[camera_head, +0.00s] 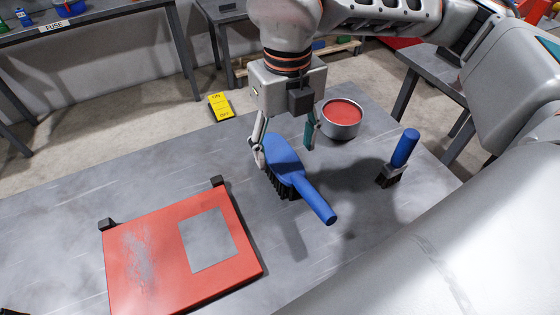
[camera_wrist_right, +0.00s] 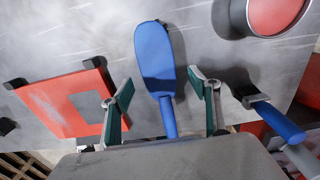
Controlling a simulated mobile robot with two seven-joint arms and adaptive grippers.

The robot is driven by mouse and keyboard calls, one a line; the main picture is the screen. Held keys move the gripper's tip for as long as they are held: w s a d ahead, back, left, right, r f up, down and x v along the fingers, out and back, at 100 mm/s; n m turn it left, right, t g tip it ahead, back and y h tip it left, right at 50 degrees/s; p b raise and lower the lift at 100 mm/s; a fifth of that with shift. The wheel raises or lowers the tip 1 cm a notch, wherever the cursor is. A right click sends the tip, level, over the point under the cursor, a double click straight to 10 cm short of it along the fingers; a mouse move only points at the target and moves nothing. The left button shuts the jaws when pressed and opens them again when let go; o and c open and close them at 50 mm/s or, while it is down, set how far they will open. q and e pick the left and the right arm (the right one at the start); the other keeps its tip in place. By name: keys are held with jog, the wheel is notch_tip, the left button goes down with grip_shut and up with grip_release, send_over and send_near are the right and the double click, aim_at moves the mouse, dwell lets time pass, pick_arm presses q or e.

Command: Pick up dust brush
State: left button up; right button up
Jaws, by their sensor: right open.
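The dust brush (camera_head: 285,158) has a blue body and handle with dark bristles. It lies on the grey table (camera_head: 170,170), its handle pointing toward the lower right in the head view. My right gripper (camera_head: 284,148) is open above it, with one finger on each side of the brush in the picture. In the right wrist view, the dust brush (camera_wrist_right: 155,60) lies between the two spread fingers of the right gripper (camera_wrist_right: 160,90), apart from both. I cannot tell the exact height gap. My left gripper does not show.
A red panel (camera_head: 150,260) with a grey square lies at the front left. A round tin (camera_head: 341,130) with a red top stands behind the brush. A smaller blue-handled brush (camera_head: 405,148) stands upright to the right. A yellow ON/OFF sign (camera_head: 220,106) is beyond the table's far edge.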

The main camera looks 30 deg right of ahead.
aim_at(285, 161)
notch_tip(285, 161, down, 4)
jog(key=shift+s+a+f+b, duration=0.1)
jog(key=shift+s+f+b, duration=0.05)
jog(key=shift+b, duration=0.15)
jog(key=shift+f, duration=0.5)
jog(key=shift+c, duration=0.3)
jog(key=c, duration=1.3)
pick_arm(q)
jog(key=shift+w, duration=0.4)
pick_arm(e)
jog(key=shift+o, duration=0.2)
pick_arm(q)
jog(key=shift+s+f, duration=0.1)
